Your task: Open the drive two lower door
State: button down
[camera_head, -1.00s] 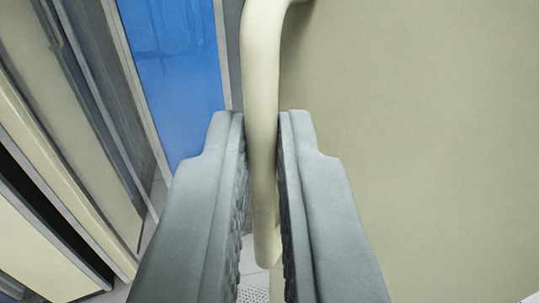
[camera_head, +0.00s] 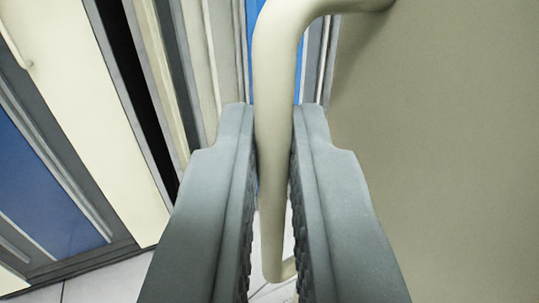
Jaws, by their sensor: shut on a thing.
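My gripper (camera_head: 272,120) has its two grey fingers closed on a cream bar handle (camera_head: 274,80). The handle runs down between the fingers, and its lower end shows below them. The handle's top bends right and joins a beige door panel (camera_head: 440,140), which fills the right side of the view. A gap with a strip of blue panel (camera_head: 262,15) and grey frame shows just left of the door.
Cream and blue cabinet fronts (camera_head: 90,130) with grey frames stand at the left. One has a small cream handle (camera_head: 22,52). A dark vertical gap (camera_head: 135,80) lies between panels. Pale floor tiles (camera_head: 105,280) show below.

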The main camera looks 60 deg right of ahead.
jog(key=shift+w+a, duration=0.1)
jog(key=shift+w, duration=0.1)
jog(key=c, duration=1.5)
grip_release()
jog(key=shift+w+d+f, duration=0.1)
jog(key=shift+w+d, duration=0.05)
jog(key=shift+d, duration=0.1)
jog(key=shift+c, duration=0.2)
jog(key=shift+a, duration=0.25)
jog(key=v, duration=1.7)
jog(key=shift+s, duration=0.25)
